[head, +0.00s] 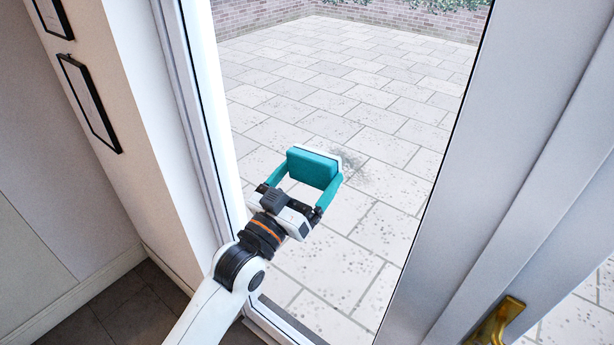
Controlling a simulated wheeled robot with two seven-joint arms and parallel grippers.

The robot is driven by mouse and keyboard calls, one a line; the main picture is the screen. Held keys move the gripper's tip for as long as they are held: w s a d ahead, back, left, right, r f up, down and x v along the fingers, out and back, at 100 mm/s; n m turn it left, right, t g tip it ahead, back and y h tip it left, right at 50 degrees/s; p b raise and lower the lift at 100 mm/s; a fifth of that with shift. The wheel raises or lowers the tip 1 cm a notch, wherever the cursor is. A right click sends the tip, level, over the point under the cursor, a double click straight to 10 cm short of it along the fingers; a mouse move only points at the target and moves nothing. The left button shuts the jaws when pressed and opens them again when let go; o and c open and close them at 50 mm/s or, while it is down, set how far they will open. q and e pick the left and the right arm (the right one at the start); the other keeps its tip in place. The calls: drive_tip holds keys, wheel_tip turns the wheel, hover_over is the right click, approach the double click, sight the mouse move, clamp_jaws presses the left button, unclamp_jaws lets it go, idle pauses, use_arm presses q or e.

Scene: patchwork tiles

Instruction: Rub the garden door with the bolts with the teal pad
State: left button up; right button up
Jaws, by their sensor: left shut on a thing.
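My left gripper (309,178) is shut on the teal pad (314,167), a teal block with a thin white layer on its far side. It holds the pad up at the glass of the door (410,170); I cannot tell whether the white face touches the pane. A grey smudge (352,172) shows on the glass just right of the pad, partly hidden behind it. Small dark specks are scattered over the pane around and below. No bolts are visible on the part of the door in view. My right gripper is not in view.
A brass handle (496,322) sits on the wide grey door frame (440,240) at lower right. A wall with two dark picture frames (88,102) stands on the left. Dark floor tiles (135,305) lie below. Paving and a brick wall (260,14) show through the glass.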

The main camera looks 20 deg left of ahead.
use_arm(q)
drive_tip(key=shift+w+d, duration=0.3)
drive_tip(key=shift+w, duration=0.6)
